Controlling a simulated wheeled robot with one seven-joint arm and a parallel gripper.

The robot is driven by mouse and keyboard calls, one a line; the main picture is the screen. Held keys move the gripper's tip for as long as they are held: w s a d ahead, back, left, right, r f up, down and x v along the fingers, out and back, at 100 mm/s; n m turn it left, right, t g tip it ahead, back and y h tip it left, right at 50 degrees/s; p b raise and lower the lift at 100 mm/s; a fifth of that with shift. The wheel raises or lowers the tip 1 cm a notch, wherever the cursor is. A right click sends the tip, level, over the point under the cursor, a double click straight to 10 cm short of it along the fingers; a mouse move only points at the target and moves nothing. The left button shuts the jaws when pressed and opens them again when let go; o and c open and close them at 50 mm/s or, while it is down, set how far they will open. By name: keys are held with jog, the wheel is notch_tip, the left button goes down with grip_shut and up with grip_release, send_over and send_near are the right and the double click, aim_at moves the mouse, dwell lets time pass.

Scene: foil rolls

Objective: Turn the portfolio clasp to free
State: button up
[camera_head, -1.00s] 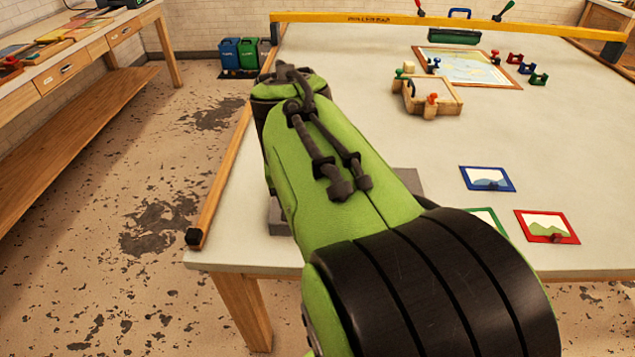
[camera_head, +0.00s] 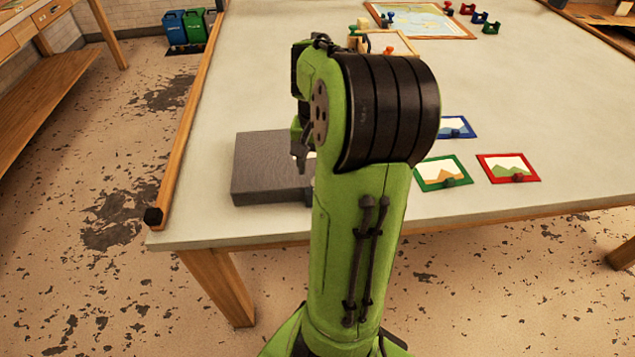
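A dark grey box-like case (camera_head: 268,165), which may be the portfolio, lies on the table near its front left edge. No clasp can be made out on it; its right side is hidden behind my green arm. My gripper (camera_head: 303,160) points down at the case's right part, beside my arm. Only a dark finger part shows. I cannot tell whether it is open or shut, or whether it touches the case.
The pale table (camera_head: 250,90) has a wooden rail (camera_head: 185,125) along its left edge. Right of my arm lie a green frame (camera_head: 443,172), a red frame (camera_head: 508,168) and a blue frame (camera_head: 457,127). A wooden tray (camera_head: 390,43) and a map board (camera_head: 425,20) lie farther back.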

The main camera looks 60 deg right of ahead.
notch_tip(320, 180, down, 4)
jog(key=shift+r+b, duration=0.2)
jog(key=shift+b, duration=0.3)
jog(key=shift+c, duration=0.2)
jog(key=shift+r, duration=0.1)
jog(key=c, duration=1)
jog(key=shift+m+p, duration=1)
jog(key=shift+m, duration=1.9)
